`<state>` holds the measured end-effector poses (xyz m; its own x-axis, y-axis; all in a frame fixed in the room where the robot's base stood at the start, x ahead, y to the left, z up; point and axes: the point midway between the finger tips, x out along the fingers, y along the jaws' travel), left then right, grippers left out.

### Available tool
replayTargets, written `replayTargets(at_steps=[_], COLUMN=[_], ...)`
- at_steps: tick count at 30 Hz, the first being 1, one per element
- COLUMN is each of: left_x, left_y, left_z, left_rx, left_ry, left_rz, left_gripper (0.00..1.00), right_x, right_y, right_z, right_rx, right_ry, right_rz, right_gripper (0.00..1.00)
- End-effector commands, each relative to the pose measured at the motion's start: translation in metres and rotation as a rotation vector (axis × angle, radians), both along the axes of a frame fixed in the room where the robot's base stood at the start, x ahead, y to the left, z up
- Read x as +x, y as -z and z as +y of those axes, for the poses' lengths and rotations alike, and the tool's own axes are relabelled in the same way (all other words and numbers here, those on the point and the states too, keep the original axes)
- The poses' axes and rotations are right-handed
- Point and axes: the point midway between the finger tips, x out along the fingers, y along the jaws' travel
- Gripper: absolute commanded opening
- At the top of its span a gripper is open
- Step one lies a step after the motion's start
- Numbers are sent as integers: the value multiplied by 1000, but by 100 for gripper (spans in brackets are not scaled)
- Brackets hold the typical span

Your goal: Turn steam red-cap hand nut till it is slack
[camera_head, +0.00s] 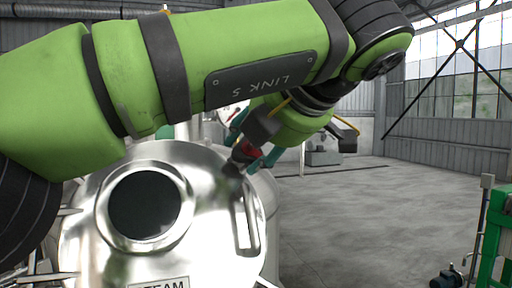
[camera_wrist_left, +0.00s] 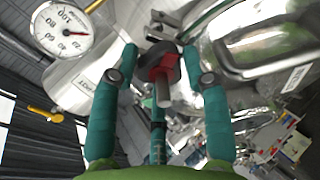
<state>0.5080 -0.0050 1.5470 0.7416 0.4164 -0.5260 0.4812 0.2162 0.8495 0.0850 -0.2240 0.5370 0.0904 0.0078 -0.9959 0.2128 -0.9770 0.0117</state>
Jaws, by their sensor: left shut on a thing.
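The red-cap hand nut (camera_head: 246,149) sits at the back right rim of the shiny steel tank lid, partly hidden by my fingers. In the left wrist view the hand nut (camera_wrist_left: 162,68) shows as a red and black cap with a grey stud end towards the camera. My left gripper (camera_head: 250,152) reaches down to it from the upper right, and its teal fingers (camera_wrist_left: 160,58) are shut on the nut from both sides. The lid (camera_head: 190,164) carries a partly cut-off label (camera_head: 165,284) ending in "TEAM". My right gripper is not in view.
A round dark sight glass (camera_head: 145,205) and a bar handle (camera_head: 246,228) are on the lid. A dial gauge (camera_wrist_left: 63,30) is close to the fingers. Open grey floor (camera_head: 385,215) lies right of the tank, with a green frame (camera_head: 495,235) at the right edge.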

Motion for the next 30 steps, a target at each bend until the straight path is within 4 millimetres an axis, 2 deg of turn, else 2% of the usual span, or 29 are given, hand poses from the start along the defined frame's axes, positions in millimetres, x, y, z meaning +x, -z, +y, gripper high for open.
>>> replayTargets(at_steps=[13,30], left_x=[0,-1], left_y=[4,7], left_z=[2,0], left_rx=[-207,-244], left_ry=[-145,-168], left_rz=[-57,-64], left_gripper=[14,14], right_x=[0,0], right_y=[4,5], right_z=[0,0], right_rx=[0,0], right_ry=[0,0], right_rz=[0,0], right_gripper=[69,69])
